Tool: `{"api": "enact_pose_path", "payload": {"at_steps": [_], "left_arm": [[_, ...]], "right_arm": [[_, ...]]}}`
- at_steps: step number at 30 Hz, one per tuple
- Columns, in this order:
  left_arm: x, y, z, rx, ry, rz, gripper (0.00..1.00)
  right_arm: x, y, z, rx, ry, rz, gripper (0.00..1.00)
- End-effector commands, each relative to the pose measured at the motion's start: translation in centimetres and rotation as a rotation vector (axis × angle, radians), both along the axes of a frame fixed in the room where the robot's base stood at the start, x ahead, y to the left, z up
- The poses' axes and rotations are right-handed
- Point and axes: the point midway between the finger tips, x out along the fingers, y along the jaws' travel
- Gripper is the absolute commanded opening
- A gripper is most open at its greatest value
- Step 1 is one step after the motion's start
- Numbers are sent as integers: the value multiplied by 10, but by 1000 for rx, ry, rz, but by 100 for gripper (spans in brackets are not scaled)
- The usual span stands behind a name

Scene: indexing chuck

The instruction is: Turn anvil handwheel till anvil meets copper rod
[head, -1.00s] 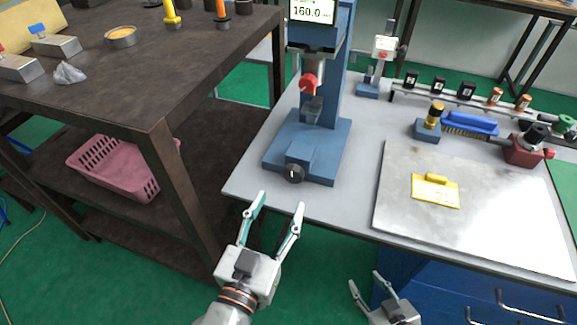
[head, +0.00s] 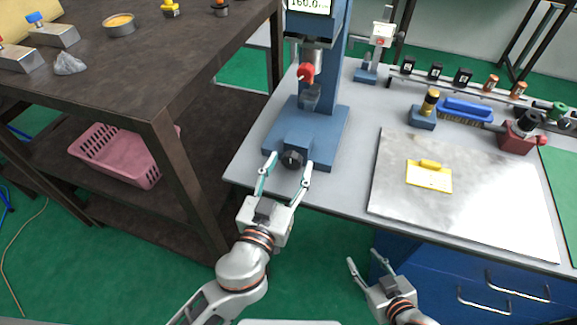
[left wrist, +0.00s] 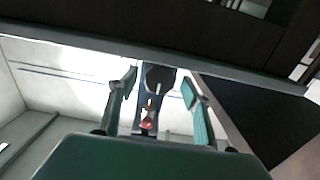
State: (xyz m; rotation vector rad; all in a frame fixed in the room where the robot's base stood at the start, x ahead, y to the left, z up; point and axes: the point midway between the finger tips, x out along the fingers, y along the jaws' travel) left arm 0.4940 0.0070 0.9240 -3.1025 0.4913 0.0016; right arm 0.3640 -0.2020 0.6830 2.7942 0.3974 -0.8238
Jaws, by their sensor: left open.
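The dark handwheel (head: 292,159) sits at the front of the blue tester's base (head: 325,135). It also shows in the left wrist view (left wrist: 160,78), between the fingers. My left gripper (head: 288,167) is open, with one fingertip on each side of the handwheel; I cannot tell whether they touch it. The grey anvil (head: 311,98) stands above the base, below the red-knobbed head (head: 306,73). I cannot make out a copper rod on it. My right gripper (head: 364,260) is open and empty in front of the blue drawers.
A display (head: 309,5) reads 160.0. A steel plate (head: 470,215) with a yellow tag (head: 429,176) lies to the right. A blue brush (head: 468,110) and a red vise (head: 519,136) are behind it. A dark shelf (head: 165,95) stands close on the left.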

Motion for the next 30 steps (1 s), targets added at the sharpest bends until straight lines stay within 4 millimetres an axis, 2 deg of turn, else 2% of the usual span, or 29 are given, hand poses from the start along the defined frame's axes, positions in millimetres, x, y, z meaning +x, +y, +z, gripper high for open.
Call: {"api": "enact_pose_path", "payload": {"at_steps": [1, 5, 17, 30], "left_arm": [[0, 0, 0, 0, 0, 0, 44], [0, 0, 0, 0, 0, 0, 11], [0, 0, 0, 45, -16, 0, 11], [0, 0, 1, 331, -110, 1, 11]], "right_arm": [[0, 0, 0, 0, 0, 0, 40], [0, 0, 0, 0, 0, 0, 40], [0, 0, -1, 0, 0, 0, 40], [0, 0, -1, 0, 1, 0, 40]]}}
